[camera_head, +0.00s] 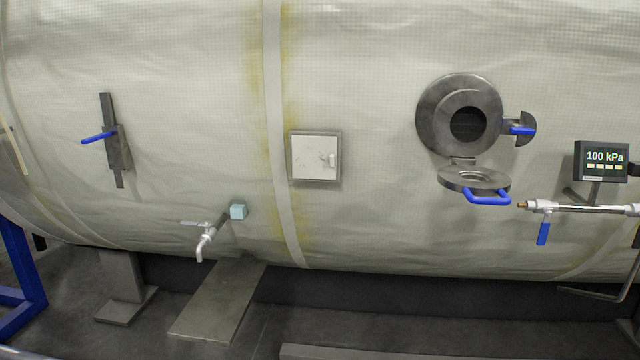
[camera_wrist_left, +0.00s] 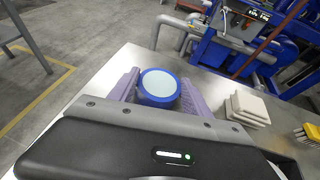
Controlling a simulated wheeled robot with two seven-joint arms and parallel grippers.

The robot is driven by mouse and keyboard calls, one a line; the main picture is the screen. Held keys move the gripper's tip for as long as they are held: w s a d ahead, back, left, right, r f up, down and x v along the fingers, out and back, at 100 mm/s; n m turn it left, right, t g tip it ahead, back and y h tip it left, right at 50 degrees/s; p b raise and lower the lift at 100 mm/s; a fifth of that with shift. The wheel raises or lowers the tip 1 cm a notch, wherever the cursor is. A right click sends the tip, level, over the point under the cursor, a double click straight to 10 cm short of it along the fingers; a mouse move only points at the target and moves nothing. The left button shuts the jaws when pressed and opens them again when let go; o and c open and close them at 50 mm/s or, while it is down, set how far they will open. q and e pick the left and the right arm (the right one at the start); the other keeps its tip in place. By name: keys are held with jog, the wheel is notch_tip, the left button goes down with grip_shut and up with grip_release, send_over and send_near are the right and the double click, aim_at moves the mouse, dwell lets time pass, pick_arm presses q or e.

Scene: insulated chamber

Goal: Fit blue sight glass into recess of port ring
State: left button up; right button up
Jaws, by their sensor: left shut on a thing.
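The blue sight glass (camera_wrist_left: 159,85) is a round disc with a blue rim and a pale face. In the left wrist view it sits between the two purple-grey fingers of my left gripper (camera_wrist_left: 157,88), which is shut on it above a metal table. In the head view the port ring (camera_head: 459,117) is a grey round flange on the chamber wall with a dark opening in its middle. Its hinged cover (camera_head: 474,179) with a blue handle hangs open below it. Neither gripper shows in the head view, and my right gripper is in neither view.
The metal table (camera_wrist_left: 215,140) holds a stack of white pads (camera_wrist_left: 247,107) and a yellow brush (camera_wrist_left: 309,133). On the chamber wall are a blue-handled latch (camera_head: 522,130), a pressure display (camera_head: 601,161), a pipe with a blue-handled valve (camera_head: 543,232), a white hatch (camera_head: 315,156) and a tap (camera_head: 205,243).

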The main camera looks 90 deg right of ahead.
pick_arm(q)
jog(key=shift+r, duration=0.1)
jog(key=shift+r+p, duration=1.2)
jog(key=shift+r, duration=1.25)
